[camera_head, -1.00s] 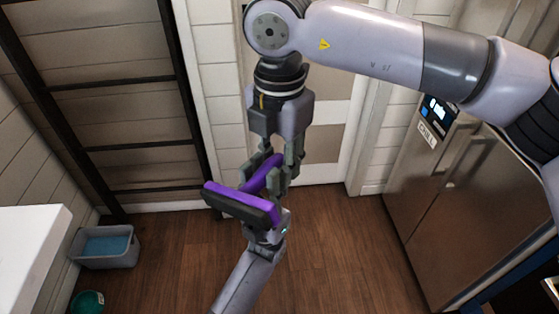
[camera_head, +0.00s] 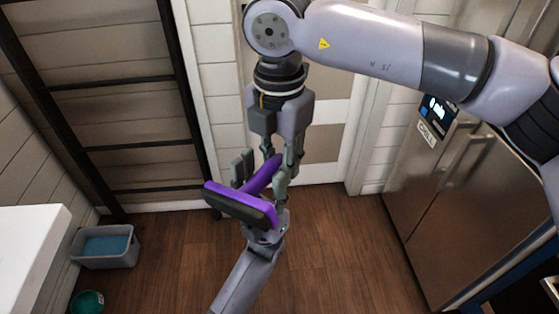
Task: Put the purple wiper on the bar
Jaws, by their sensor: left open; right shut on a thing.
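The purple wiper (camera_head: 236,204) hangs in mid-air near the middle, its long purple and dark head tilted toward the lower right. Its purple handle (camera_head: 264,174) runs up and back from the head. My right gripper (camera_head: 278,158) reaches down from above and is shut on the handle; its fingers partly cover it. My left gripper (camera_head: 262,180) comes up from below, behind the wiper head. It is open, with fingers apart on both sides of the handle. A black frame with several crossbars (camera_head: 120,80) stands against the left wall; I cannot tell whether one is the bar.
A white counter edge (camera_head: 30,245) is at the lower left. A grey tub with blue contents (camera_head: 105,258) and a green container (camera_head: 88,302) are on the floor. A steel fridge (camera_head: 440,200) stands at the right. The wooden floor (camera_head: 340,240) is clear in the middle.

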